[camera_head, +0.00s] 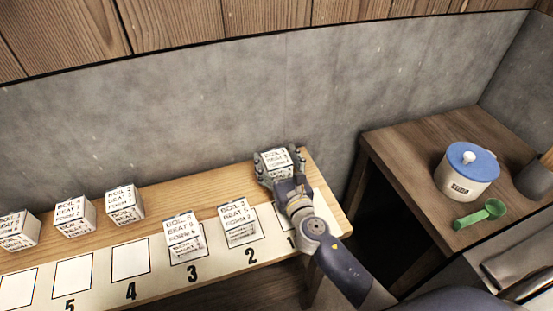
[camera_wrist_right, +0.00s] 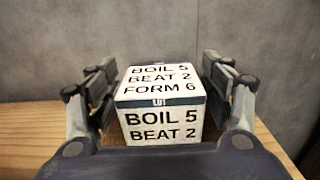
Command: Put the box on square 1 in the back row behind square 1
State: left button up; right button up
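The white box (camera_head: 277,160) printed "BOIL 5 BEAT 2 FORM 6" sits at the back of the wooden table, behind square 1 (camera_head: 288,222). In the right wrist view the box (camera_wrist_right: 160,110) looks upright and level between the fingers. My right gripper (camera_head: 278,170) reaches over the table from the front. Its fingers (camera_wrist_right: 160,85) stand on both sides of the box, with a narrow gap showing on the left side, so it looks open around it. Square 1 is partly hidden by my right arm. My left gripper is not in view.
Boxes stand on square 2 (camera_head: 258,222) and square 3 (camera_head: 204,244). Several more boxes (camera_head: 124,204) stand in the back row to the left. A concrete wall (camera_head: 200,110) rises behind. A side table (camera_head: 400,150) at right holds a blue-lidded jar (camera_head: 467,172) and green scoop (camera_head: 480,214).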

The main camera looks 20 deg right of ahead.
dwell(0.3)
jog(key=shift+r+p, duration=0.3)
jog(key=s, duration=0.3)
jog(key=s+b, duration=0.1)
jog(key=s, duration=0.3)
jog(key=s+b, duration=0.1)
jog(key=s, duration=0.3)
jog(key=shift+d+f, duration=0.2)
jog(key=shift+f, duration=0.05)
jog(key=shift+s+r, duration=0.15)
jog(key=shift+s, duration=0.4)
